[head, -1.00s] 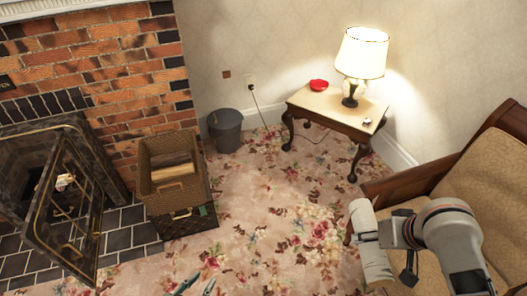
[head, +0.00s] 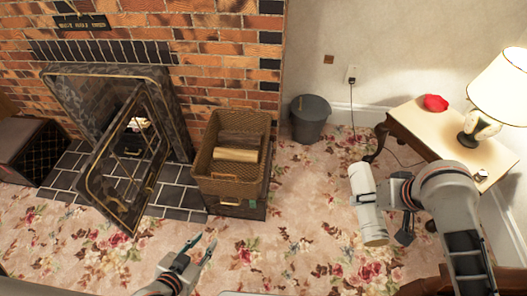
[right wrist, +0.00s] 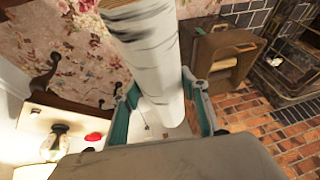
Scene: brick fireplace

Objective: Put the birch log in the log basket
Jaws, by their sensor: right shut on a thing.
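The birch log (head: 367,205) is white with dark flecks and is held upright, clear of the floor, at the right of the head view. My right gripper (head: 382,192) is shut on it. In the right wrist view the log (right wrist: 150,55) stands between the teal-lined fingers of the right gripper (right wrist: 160,100). The wicker log basket (head: 232,184) stands left of the log and apart from it, with wood lying inside. It also shows in the right wrist view (right wrist: 212,50). My left gripper (head: 200,250) is low in the head view, open and empty, in front of the basket.
The fireplace with its open glass door (head: 110,190) is left of the basket. A dark bucket (head: 310,117) stands behind and right of it. A side table (head: 425,118) with a lamp (head: 497,90) and red dish (head: 436,103) is at the right. Carpet is clear between basket and log.

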